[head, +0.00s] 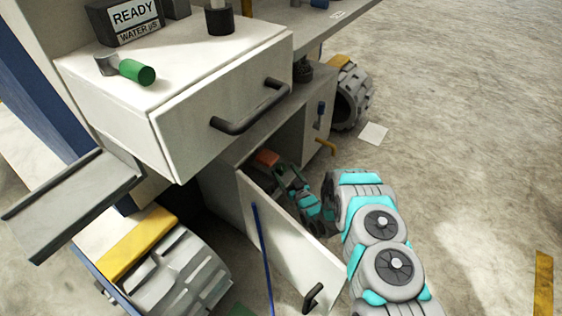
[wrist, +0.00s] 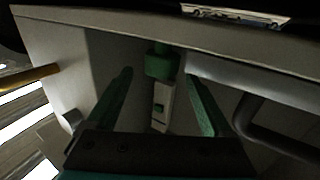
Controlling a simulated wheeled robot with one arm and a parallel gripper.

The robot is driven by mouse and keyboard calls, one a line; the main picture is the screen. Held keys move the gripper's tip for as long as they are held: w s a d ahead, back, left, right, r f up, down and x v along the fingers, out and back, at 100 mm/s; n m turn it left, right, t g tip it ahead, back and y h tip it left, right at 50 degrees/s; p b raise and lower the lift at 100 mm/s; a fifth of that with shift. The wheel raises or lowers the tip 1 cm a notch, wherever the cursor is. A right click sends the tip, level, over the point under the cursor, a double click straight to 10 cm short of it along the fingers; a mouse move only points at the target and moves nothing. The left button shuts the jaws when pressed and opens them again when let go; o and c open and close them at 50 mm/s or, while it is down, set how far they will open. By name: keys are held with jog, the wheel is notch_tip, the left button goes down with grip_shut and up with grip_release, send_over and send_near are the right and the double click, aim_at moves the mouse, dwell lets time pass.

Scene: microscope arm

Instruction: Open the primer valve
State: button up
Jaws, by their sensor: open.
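In the wrist view my gripper (wrist: 158,74) is open, with its two green fingers apart. Between and beyond the fingers is a green fitting (wrist: 160,63) with a pale body (wrist: 162,105) below it, inside a pale cabinet. This may be the primer valve, but I cannot tell for sure. No contact with the fingers shows. In the head view my arm reaches into the open lower cabinet, and its end is partly hidden behind the cabinet door (head: 285,245). An orange-red piece (head: 266,158) shows by the arm's far end.
A white drawer (head: 165,135) with a dark handle (head: 248,108) overhangs the cabinet. A green-ended part (head: 135,71) lies on top of it. A yellow lever (head: 326,147) sticks out right of the opening. Large wheels (head: 175,270) stand near. Floor at right is mostly clear.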

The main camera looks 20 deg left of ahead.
jog(key=shift+x, duration=3.35)
jog(key=shift+s, duration=0.1)
grip_shut()
